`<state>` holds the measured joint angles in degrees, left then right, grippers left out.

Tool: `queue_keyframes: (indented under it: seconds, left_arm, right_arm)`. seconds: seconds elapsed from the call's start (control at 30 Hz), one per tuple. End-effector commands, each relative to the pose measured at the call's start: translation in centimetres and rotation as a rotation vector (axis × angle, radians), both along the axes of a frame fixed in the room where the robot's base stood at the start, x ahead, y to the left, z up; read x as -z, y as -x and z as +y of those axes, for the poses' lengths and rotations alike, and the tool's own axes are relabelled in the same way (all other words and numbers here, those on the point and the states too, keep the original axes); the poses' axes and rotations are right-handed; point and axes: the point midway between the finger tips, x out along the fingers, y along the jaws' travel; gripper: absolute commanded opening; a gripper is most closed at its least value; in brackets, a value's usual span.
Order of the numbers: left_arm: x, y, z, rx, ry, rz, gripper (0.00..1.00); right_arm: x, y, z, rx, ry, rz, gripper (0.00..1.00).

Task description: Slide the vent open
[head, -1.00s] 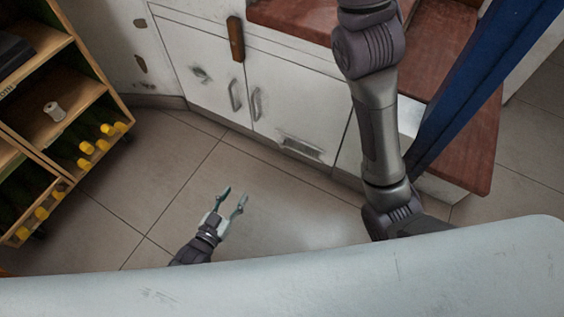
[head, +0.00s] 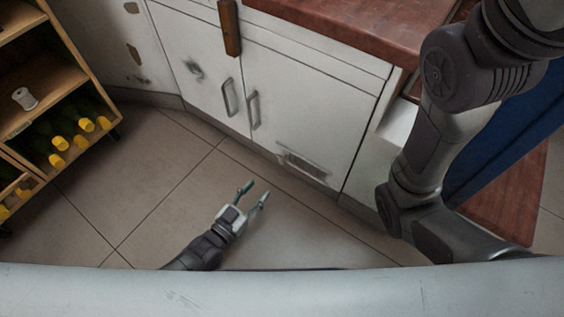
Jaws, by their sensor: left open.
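The vent (head: 304,165) is a narrow slatted grille low on the right-hand white cabinet door, in the right middle of the head view. Its slats are too small to tell whether it is open or shut. My left gripper (head: 254,193) is open and empty above the tiled floor. It is in front of the cabinet, left of and below the vent in the picture, and apart from it. The large grey arm at the right is mine; its gripper is out of view.
White cabinet doors (head: 318,110) with two handles stand under a red-brown top (head: 350,22). A wooden shelf (head: 62,85) with several yellow-capped bottles is at the left. A blue post (head: 490,150) is at the right. The tiled floor (head: 150,170) between is clear.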

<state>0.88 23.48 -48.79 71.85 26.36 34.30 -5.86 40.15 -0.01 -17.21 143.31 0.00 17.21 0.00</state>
Motion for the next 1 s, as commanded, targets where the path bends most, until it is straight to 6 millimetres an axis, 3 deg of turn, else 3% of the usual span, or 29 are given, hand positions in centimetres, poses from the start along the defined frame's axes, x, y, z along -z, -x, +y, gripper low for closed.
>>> queue_keyframes:
  seconds: [0.03, 0.3, 0.5, 0.97, 1.0]
  left_arm:
    - [0.4, -1.0, -0.8, 0.001, 0.004, -0.004, 0.47]
    - [0.5, -5.7, -4.2, 0.001, 0.005, -0.003, 0.47]
    - [0.3, -8.1, -6.0, 0.0, 0.003, -0.001, 0.47]
    - [0.0, -9.2, -6.7, 0.0, 0.0, 0.0, 0.47]
    - [0.0, -9.2, -6.7, 0.0, 0.001, 0.001, 0.42]
  right_arm:
    - [1.1, 0.0, 0.0, 0.0, 0.0, 0.001, 0.4]
    - [4.2, -0.1, 0.0, 0.0, 0.0, 0.002, 0.4]
    - [5.7, -0.1, 0.0, 0.0, 0.0, 0.001, 0.4]
    - [6.1, 0.0, 0.0, 0.001, 0.001, 0.001, 0.4]
    - [6.1, 0.0, 0.0, 0.001, 0.001, 0.001, 0.4]
